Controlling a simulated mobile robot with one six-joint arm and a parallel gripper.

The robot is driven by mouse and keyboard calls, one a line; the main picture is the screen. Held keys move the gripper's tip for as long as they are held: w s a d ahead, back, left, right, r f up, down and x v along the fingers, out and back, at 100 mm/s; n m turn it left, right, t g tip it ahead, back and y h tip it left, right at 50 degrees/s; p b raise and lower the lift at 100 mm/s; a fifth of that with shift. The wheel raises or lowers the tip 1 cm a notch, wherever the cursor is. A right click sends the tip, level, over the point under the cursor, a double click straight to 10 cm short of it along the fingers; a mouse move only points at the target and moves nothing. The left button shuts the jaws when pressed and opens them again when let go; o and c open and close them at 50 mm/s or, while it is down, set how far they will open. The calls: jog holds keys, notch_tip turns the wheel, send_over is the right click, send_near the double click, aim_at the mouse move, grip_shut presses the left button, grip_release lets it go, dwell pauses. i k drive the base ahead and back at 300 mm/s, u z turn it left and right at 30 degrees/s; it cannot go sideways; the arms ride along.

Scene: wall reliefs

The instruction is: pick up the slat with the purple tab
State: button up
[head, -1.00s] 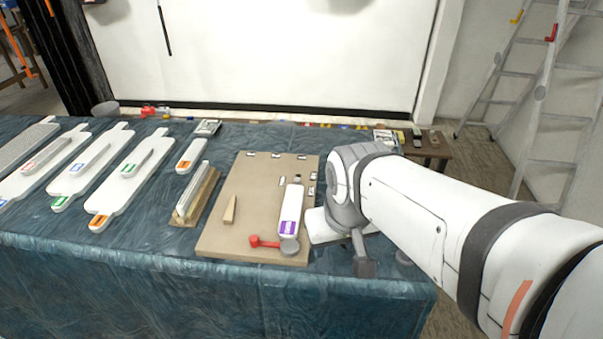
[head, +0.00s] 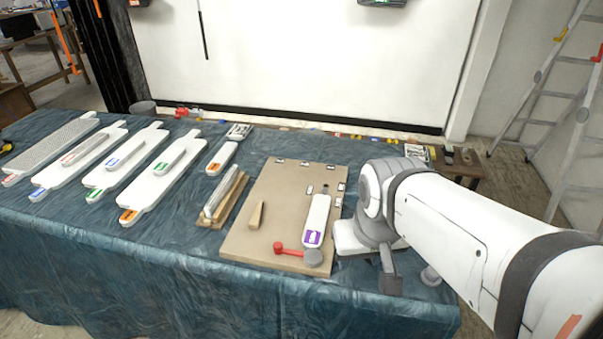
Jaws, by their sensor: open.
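The slat with the purple tab (head: 318,212) is white and lies on a tan board (head: 270,215) on the table. Its purple tab (head: 312,238) is at the near end, beside a grey disc (head: 313,258) with a red handle. My gripper (head: 410,280) is to the right of the slat, apart from it, past the board's right edge. Its grey fingers look spread and hold nothing that I can see; the arm hides part of it.
A wooden wedge (head: 256,215) lies on the board. Left of it are a wooden holder with a slat (head: 222,200), an orange-tabbed slat (head: 222,158) and several white paddle-shaped boards (head: 160,185). A ladder (head: 545,110) stands at the right.

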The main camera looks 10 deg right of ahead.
aim_at(315, 229)
jog(key=z, duration=2.25)
jog(key=k, duration=1.05)
jog(key=u, duration=1.55)
jog(key=i, duration=1)
jog(key=u, duration=0.05)
